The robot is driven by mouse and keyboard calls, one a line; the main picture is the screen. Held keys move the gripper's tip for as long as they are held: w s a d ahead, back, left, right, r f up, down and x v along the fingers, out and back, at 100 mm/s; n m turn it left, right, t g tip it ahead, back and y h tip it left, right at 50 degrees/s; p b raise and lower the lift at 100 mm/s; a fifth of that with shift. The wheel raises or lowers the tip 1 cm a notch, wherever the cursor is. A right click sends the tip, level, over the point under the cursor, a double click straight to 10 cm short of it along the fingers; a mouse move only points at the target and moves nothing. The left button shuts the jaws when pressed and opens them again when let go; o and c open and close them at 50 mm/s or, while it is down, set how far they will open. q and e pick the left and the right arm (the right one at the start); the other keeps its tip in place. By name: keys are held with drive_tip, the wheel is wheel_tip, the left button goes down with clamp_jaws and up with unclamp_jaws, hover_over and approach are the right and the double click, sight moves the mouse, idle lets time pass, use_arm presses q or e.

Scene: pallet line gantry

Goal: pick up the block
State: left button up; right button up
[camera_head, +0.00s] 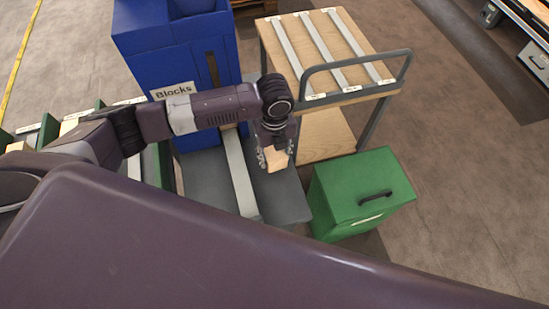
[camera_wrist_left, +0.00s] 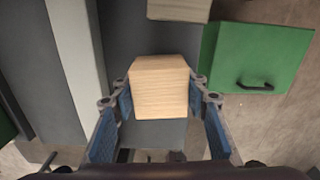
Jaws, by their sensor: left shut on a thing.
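The block (camera_head: 277,160) is a light wooden piece. In the head view it sits between the fingers of my left gripper (camera_head: 275,158), over the grey surface near its right edge. In the left wrist view the block (camera_wrist_left: 159,88) fills the space between the two blue-padded fingers of my left gripper (camera_wrist_left: 160,106), which is shut on it. Whether the block touches the grey surface below is hard to tell. My right gripper is not in view.
A blue bin labelled "Blocks" (camera_head: 135,45) stands behind my left arm. A wooden-topped cart (camera_head: 350,45) with a grey handle stands behind the gripper. A green lidded box (camera_head: 345,185) is close to its right. Brown floor (camera_head: 470,190) is open farther right.

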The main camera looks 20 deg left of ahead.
sight(274, 152)
use_arm(q)
wheel_tip(274, 152, up, 18)
drive_tip(key=b, duration=0.2)
idle(0.6)
